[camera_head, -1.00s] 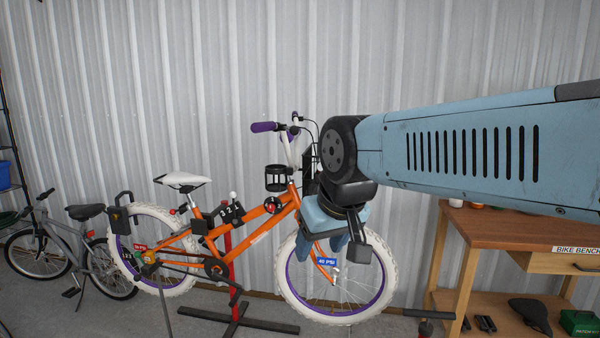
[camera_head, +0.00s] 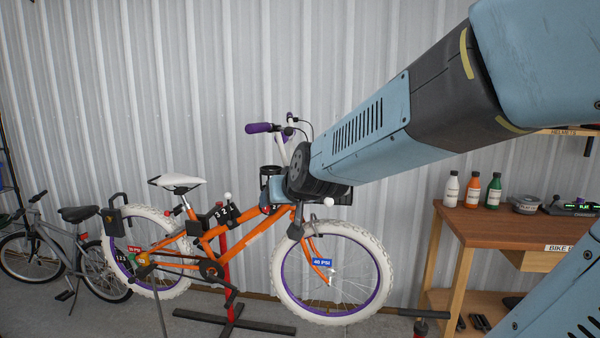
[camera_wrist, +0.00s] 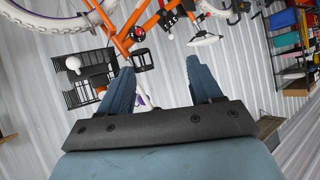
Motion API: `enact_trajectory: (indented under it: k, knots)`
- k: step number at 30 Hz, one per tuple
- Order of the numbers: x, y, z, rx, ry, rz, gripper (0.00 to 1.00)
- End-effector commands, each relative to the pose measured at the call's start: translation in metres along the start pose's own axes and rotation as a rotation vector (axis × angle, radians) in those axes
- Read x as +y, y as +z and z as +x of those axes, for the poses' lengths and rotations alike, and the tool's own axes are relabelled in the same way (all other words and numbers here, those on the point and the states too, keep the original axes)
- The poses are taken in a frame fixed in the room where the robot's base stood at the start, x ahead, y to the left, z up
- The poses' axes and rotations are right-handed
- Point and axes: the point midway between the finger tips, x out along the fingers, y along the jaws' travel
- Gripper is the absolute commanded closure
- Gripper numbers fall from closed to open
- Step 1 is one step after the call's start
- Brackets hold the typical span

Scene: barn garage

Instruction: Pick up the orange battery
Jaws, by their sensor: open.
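I cannot make out an orange battery for certain in either current view. The orange bike (camera_head: 240,240) stands on a red and black stand, with a black holder (camera_head: 267,172) at its front. My gripper (camera_wrist: 159,72) is open, with nothing between its two blue fingers. The wrist view shows the bike upside down beyond the fingers, with its orange frame (camera_wrist: 122,35) above the left finger and black racks (camera_wrist: 85,78) behind that finger. In the head view my arm crosses in front of the handlebar area and mostly hides the gripper.
A wooden bench (camera_head: 500,227) stands at right with white (camera_head: 451,190), orange (camera_head: 473,191) and green (camera_head: 494,192) bottles and a dark device with lit displays (camera_head: 572,206). A grey bike (camera_head: 65,240) stands at left. A corrugated wall closes the back.

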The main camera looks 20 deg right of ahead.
Motion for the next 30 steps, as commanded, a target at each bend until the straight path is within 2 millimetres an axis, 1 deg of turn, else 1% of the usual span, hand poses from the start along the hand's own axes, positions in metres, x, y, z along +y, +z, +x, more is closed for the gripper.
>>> enact_trajectory:
  k: [1, 6, 8, 12, 15, 19, 22, 26, 30]
  knots:
    - [0.005, -0.007, 0.014, 0.042, 0.019, 0.013, 0.36]
    - [0.028, -0.035, 0.047, 0.212, 0.114, 0.049, 0.36]
    - [0.039, -0.043, 0.057, 0.268, 0.16, 0.059, 0.36]
    - [0.068, -0.056, 0.074, 0.393, 0.287, 0.068, 0.36]
    - [0.088, -0.061, 0.081, 0.467, 0.383, 0.066, 0.36]
    - [0.107, -0.063, 0.084, 0.536, 0.487, 0.055, 0.36]
    - [0.116, -0.064, 0.084, 0.568, 0.537, 0.046, 0.36]
    - [0.122, -0.067, 0.086, 0.584, 0.564, 0.042, 0.36]
    - [0.133, -0.076, 0.098, 0.586, 0.567, 0.041, 0.36]
